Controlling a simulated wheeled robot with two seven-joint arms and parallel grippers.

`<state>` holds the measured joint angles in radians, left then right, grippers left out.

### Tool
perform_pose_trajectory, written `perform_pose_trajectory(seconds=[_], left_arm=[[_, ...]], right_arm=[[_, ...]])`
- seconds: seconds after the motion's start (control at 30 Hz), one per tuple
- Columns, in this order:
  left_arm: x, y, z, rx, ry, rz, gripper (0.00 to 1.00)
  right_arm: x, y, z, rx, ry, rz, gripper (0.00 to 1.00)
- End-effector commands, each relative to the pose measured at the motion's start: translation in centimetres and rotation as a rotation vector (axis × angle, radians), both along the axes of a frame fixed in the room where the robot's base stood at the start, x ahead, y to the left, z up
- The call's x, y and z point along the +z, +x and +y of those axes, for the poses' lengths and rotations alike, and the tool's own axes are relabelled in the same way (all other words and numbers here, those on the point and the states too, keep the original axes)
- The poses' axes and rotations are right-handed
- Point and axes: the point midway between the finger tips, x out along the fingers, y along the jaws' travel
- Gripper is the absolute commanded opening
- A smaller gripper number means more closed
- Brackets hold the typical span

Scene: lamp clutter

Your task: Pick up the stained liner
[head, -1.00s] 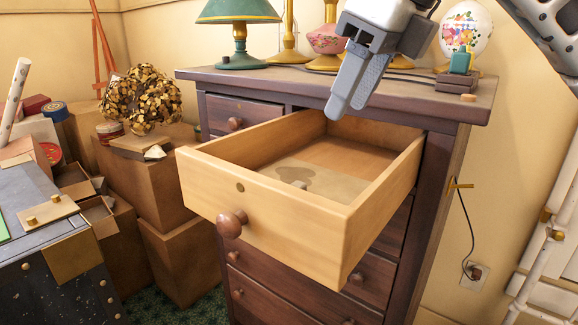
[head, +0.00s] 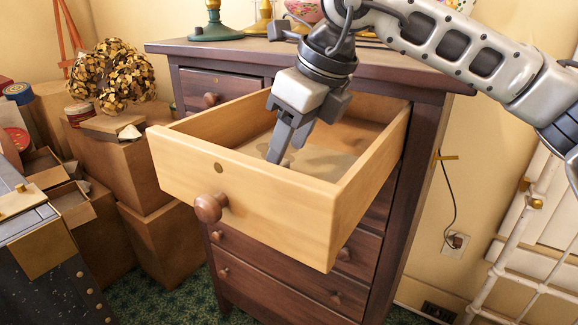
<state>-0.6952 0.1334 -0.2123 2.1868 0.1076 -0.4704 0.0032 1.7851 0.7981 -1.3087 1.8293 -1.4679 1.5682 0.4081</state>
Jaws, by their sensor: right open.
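The stained liner (head: 325,160) lies flat on the bottom of the pulled-out drawer (head: 250,200). It is a pale beige sheet with a darker stain, now partly hidden behind my gripper. My right gripper (head: 279,154) points down into the drawer, over the liner near the drawer's front wall. Its jaws are open, and its fingertips are close to the liner; I cannot tell whether they touch it. A small pale object by the fingertips is mostly hidden. My left gripper is not in view.
The drawer's wooden walls stand around the gripper, and a round knob (head: 210,207) sticks out in front. Lamps, including one with a green base (head: 214,22), stand on the dresser top (head: 190,48). Boxes and a gold wreath (head: 110,75) crowd the left.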

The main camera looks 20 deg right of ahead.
Motion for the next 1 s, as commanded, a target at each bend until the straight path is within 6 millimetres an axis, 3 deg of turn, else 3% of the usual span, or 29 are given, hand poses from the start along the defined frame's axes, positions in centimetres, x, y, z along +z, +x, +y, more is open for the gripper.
perform_pose_trajectory(seconds=[0.2, 0.47, 0.63, 0.67, 1.0], left_arm=[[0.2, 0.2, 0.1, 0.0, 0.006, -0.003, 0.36], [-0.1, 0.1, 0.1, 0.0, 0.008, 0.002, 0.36], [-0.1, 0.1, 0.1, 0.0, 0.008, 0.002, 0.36], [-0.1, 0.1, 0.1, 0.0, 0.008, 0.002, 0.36], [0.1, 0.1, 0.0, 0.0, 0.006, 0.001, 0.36]], right_arm=[[-2.6, 0.9, 0.6, 0.001, -0.001, 0.002, 0.45], [-2.9, 1.0, 0.7, 0.001, 0.0, 0.0, 0.45], [-2.9, 1.0, 0.7, 0.001, 0.0, 0.0, 0.04], [-2.9, 1.0, 0.7, 0.001, 0.0, 0.0, 0.0], [-2.4, 1.1, 0.7, 0.001, 0.001, -0.002, 0.0]])
